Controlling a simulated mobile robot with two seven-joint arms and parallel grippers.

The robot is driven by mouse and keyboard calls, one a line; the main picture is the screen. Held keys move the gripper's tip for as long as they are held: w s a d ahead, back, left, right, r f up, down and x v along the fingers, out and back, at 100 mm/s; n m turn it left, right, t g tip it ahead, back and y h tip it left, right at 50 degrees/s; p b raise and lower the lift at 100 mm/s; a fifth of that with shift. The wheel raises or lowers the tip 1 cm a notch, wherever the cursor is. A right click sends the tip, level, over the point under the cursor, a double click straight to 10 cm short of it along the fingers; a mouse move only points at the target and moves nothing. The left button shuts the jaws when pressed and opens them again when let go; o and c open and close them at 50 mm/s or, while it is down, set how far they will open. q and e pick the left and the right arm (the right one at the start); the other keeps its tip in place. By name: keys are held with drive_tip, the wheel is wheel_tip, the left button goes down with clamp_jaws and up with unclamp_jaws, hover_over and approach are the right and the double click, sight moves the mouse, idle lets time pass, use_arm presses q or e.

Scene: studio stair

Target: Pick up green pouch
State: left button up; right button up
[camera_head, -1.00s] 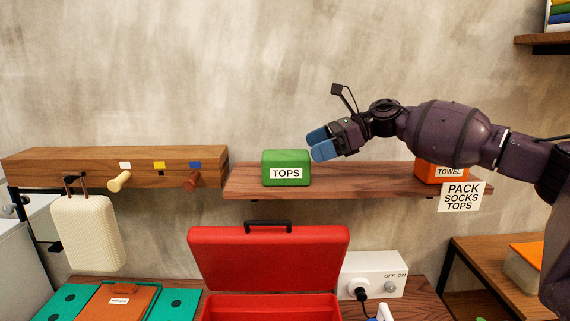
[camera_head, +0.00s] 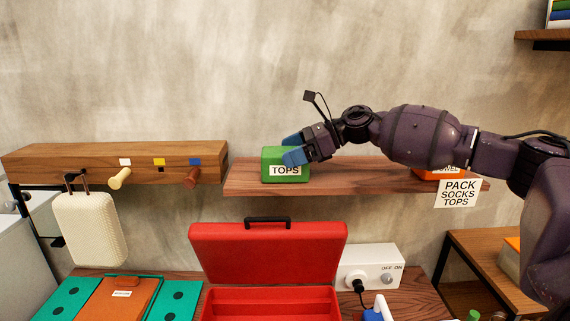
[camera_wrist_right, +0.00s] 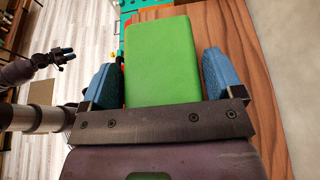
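The green pouch (camera_head: 271,164), labelled TOPS, sits on the wooden wall shelf (camera_head: 350,181) near its left end. My right gripper (camera_head: 291,148) reaches it from the right, with one blue finger in front of the pouch and the other behind. In the right wrist view the pouch (camera_wrist_right: 161,60) lies between the two blue fingers (camera_wrist_right: 161,82), with a visible gap on each side. The right gripper is open around it. My left gripper (camera_wrist_right: 66,54) shows small at the left of the right wrist view, away from the shelf; its fingers look apart.
An orange TOWEL pouch (camera_head: 428,174) sits at the shelf's right end, partly behind my arm. A sign (camera_head: 457,194) reads PACK SOCKS TOPS. Below stands an open red case (camera_head: 268,254). A peg rail (camera_head: 140,150) is at left.

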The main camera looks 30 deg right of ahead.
drive_tip(key=c, duration=0.7)
drive_tip(key=shift+r, duration=0.1)
wheel_tip(320, 180, up, 20)
drive_tip(key=shift+f+b, duration=0.1)
drive_tip(key=shift+b, duration=0.9)
